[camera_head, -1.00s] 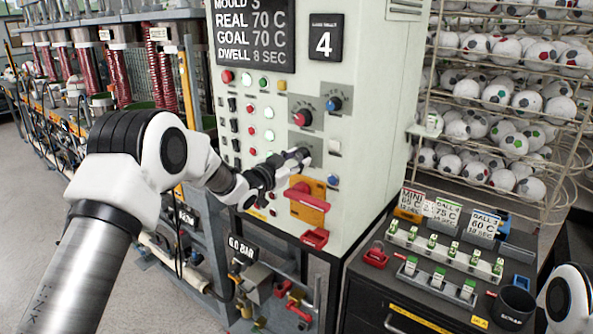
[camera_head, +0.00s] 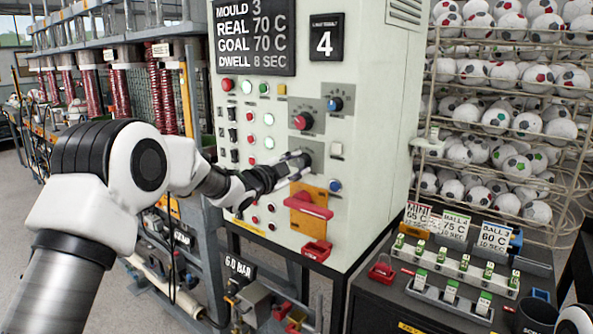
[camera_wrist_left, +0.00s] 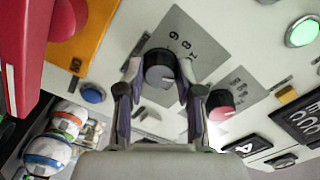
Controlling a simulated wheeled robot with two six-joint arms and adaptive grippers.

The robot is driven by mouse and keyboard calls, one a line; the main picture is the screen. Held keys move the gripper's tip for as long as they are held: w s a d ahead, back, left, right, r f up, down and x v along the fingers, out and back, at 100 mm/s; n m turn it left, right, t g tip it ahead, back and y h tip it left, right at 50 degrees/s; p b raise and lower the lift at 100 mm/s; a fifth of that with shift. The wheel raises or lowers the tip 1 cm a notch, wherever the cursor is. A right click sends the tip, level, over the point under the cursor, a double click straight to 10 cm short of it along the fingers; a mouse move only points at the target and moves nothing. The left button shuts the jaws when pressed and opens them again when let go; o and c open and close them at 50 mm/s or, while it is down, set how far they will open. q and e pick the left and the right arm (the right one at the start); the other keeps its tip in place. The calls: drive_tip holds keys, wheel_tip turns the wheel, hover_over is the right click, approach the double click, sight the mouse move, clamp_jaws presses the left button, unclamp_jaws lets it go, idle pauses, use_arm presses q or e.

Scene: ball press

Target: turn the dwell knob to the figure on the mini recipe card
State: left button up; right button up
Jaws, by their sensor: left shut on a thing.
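The dwell knob (camera_wrist_left: 159,70) is dark with a pale face, on a grey plate with figures, seen in the left wrist view. My left gripper (camera_wrist_left: 158,76) has its fingers on both sides of the knob, shut on it. In the head view my left gripper (camera_head: 300,161) is at the panel and hides most of the knob. The display (camera_head: 254,38) reads mould 3, real 70 C, goal 70 C, dwell 8 SEC. The mini recipe card (camera_head: 417,216) stands at the right; its lowest line is too small to read surely. My right gripper is out of view.
A red-pointer knob (camera_head: 303,121) and a blue one (camera_head: 335,103) sit above. A red handle (camera_head: 308,204) on an orange plate is just below my gripper. Two other cards (camera_head: 454,226) (camera_head: 494,236) stand beside the mini card. Ball racks (camera_head: 500,110) fill the right.

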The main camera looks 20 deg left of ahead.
use_arm(q)
drive_tip(key=shift+r, duration=0.1)
drive_tip(key=o, duration=1.2)
drive_tip(key=shift+c, duration=0.2)
drive_tip(key=v, duration=1.1)
drive_tip(key=shift+s, duration=0.4)
drive_tip(key=shift+a+f, duration=0.1)
drive_tip(key=shift+f, duration=0.1)
